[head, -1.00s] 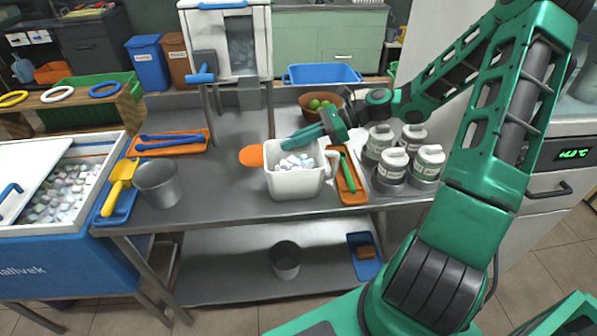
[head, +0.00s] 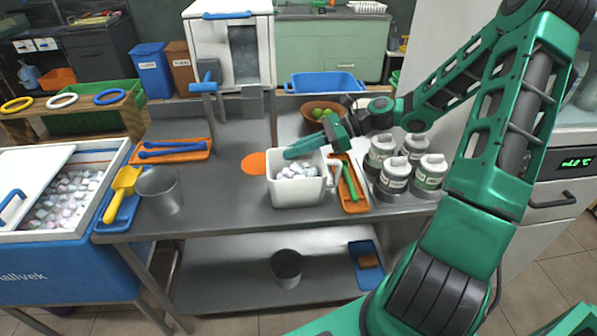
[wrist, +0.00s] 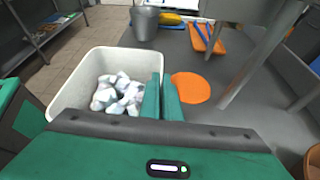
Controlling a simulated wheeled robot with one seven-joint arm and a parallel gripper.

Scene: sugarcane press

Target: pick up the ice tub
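The ice tub (head: 297,194) is a white, square, open container with pale ice cubes in it. It stands on the grey metal table, with a handle at its right in the head view. In the wrist view the tub (wrist: 75,93) fills the left middle. My gripper (head: 300,150) is at the tub's far rim, reaching in from the right. In the wrist view its two green fingers (wrist: 162,97) are close together at the tub wall, one on the inner side and one on the outer side. The wall between them is mostly hidden.
An orange disc (head: 254,163) lies beside the tub. An orange tray with a green tool (head: 350,186) and several lidded canisters (head: 394,174) stand close on the right. A metal cup (head: 160,191) is at the left. The table between cup and tub is clear.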

